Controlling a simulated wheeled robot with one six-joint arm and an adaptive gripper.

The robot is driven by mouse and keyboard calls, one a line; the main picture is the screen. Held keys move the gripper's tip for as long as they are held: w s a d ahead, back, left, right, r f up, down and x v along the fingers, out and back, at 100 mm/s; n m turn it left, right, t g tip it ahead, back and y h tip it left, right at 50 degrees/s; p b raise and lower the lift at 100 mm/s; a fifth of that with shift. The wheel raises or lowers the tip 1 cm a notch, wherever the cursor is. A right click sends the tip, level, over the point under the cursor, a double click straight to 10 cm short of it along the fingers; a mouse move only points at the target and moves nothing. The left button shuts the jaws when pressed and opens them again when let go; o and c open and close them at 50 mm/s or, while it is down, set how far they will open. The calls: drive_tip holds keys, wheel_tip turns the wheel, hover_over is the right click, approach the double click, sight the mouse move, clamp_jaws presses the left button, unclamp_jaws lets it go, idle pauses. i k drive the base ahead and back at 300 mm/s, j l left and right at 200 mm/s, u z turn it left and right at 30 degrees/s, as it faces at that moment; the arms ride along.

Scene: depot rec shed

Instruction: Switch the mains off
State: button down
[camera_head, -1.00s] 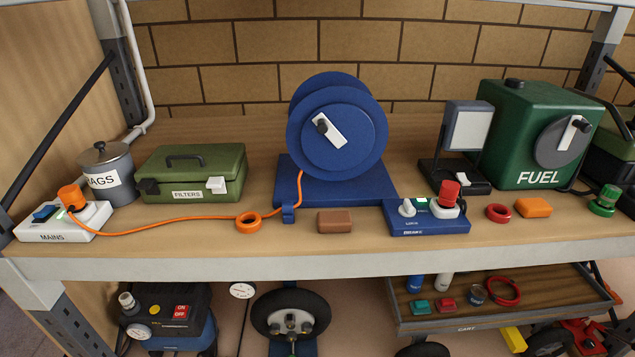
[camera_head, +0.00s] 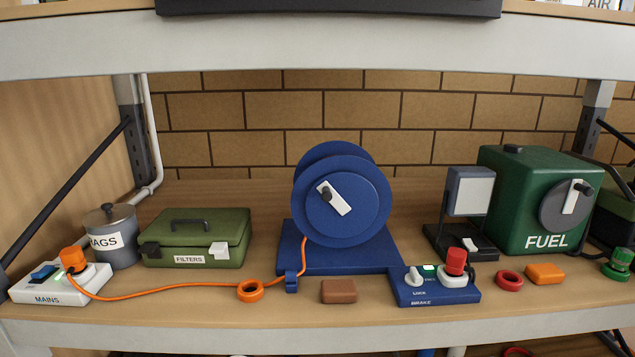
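The white mains box (camera_head: 62,290), labelled MAINS, sits at the far left of the shelf near its front edge. A blue rocker switch (camera_head: 43,272) is on its top left. A small green light glows beside the switch. An orange plug (camera_head: 73,259) stands in the socket to the right of the switch. An orange cable (camera_head: 165,292) runs from the plug along the shelf through an orange ring to the blue reel. My gripper is not in view.
Behind the box stand a grey RAGS tin (camera_head: 110,238) and a green FILTERS case (camera_head: 196,238). A blue reel (camera_head: 342,200) is central. A blue brake box (camera_head: 434,287) and a green fuel tank (camera_head: 535,200) are right. An upper shelf (camera_head: 320,45) crosses above.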

sight(48, 269)
drive_tip(key=u, duration=1.35)
